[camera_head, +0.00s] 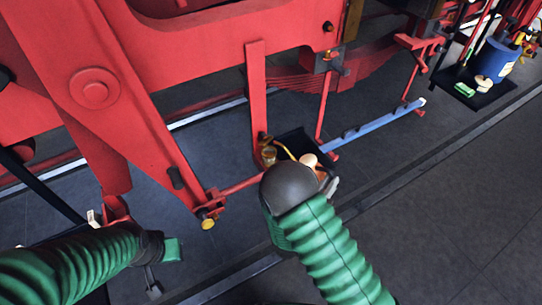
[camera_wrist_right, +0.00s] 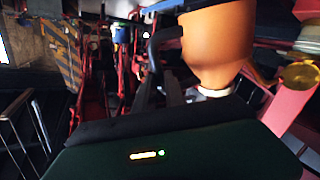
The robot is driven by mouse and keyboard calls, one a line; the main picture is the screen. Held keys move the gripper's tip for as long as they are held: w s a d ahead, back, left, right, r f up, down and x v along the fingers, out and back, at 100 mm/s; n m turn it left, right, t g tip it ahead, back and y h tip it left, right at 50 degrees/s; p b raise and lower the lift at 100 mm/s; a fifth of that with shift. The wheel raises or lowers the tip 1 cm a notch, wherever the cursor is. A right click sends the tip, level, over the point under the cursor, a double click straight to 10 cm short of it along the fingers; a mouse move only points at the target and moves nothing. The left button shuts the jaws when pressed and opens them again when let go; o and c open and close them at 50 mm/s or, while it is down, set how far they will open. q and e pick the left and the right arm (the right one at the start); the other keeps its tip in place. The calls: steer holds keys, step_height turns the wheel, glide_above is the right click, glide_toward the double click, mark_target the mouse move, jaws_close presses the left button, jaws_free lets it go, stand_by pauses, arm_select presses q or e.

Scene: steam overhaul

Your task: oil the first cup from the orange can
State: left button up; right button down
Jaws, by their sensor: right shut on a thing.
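The orange can (camera_wrist_right: 215,45) is large at the top of the right wrist view, close in front of my right gripper's dark body. In the head view only a small pale orange part of it (camera_head: 309,160) shows past my right wrist. My right gripper (camera_head: 325,178) is shut on the can; its fingers are mostly hidden by the wrist. A glassy, brass-coloured cup (camera_head: 268,154) stands just left of the can, apart from it in the picture. A brass round top (camera_wrist_right: 302,75) shows at the right of the wrist view. My left gripper (camera_head: 168,252) is low at left; its jaws are unclear.
A black tray (camera_head: 292,139) lies behind the can. Red rods and a hanging red bar (camera_head: 256,90) stand close to the left. A blue bar (camera_head: 372,127) runs to the right. A blue bucket (camera_head: 495,60) stands at far right. The dark floor at lower right is clear.

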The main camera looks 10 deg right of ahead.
arm_select(q)
steer(key=shift+a+r+p, duration=0.25)
steer(key=shift+r+p, duration=0.1)
arm_select(e)
steer(key=shift+w+a+r+n, duration=0.1)
steer(key=shift+a+r+n, duration=0.1)
steer(key=shift+a, duration=0.25)
steer(key=shift+w+a+r+n, duration=0.1)
steer(key=shift+a+r, duration=0.05)
steer(key=shift+a, duration=0.25)
arm_select(q)
steer(key=shift+a+r+p, duration=0.3)
steer(key=shift+r+p, duration=0.05)
steer(key=shift+p, duration=0.05)
arm_select(e)
steer(key=shift+w+a+r+n, duration=0.1)
steer(key=shift+a+r+n, duration=0.2)
steer(key=shift+a, duration=0.2)
arm_select(q)
steer(key=shift+d, duration=0.15)
arm_select(e)
steer(key=shift+d, duration=0.15)
arm_select(q)
steer(key=shift+r, duration=0.1)
stand_by(2.2)
